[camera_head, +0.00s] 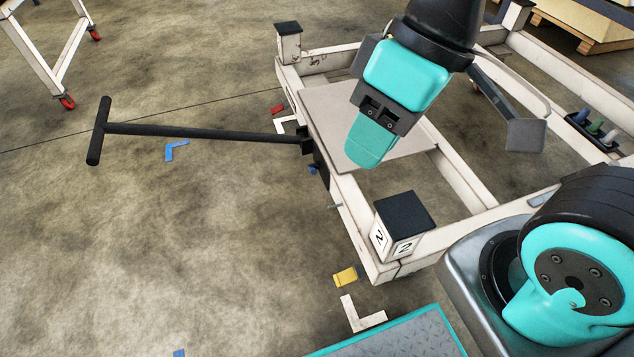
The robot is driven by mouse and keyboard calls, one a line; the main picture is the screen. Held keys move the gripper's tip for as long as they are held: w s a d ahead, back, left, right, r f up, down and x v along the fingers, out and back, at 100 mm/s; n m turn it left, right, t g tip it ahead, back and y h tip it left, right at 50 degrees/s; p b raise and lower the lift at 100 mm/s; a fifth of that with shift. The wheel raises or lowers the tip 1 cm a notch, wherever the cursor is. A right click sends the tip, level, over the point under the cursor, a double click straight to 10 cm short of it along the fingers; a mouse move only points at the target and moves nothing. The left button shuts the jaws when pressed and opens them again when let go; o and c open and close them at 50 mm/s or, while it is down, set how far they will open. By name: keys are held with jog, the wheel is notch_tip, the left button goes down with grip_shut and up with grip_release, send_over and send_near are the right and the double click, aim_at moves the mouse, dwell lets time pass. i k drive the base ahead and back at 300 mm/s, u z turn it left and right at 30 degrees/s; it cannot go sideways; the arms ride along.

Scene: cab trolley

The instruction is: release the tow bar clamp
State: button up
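The black tow bar (205,132) sticks out to the left from the side of the white trolley frame (349,205), with its T-shaped handle (99,130) at the far end. It meets a dark clamp bracket (308,144) at the frame. The clamp's details are small and dark, so I cannot tell how it is set. A small blue piece (313,170) shows just below it. My gripper (447,140) hangs above the trolley, right of the clamp and apart from it. Its fingers look spread, one teal and one grey, with nothing seen between them.
A black-topped corner post (404,213) marked 2 stands at the frame's near corner. Another post (288,41) stands at the far-left corner. A holder with small bottles (594,130) is at right. The floor on the left is mostly clear, with flat tape marks (176,150).

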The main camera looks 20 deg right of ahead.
aim_at(313, 168)
jog(key=k, duration=1)
jog(key=u, duration=0.9)
jog(key=i, duration=1.3)
jog(key=z, duration=0.6)
jog(key=i, duration=0.4)
jog(key=z, duration=0.4)
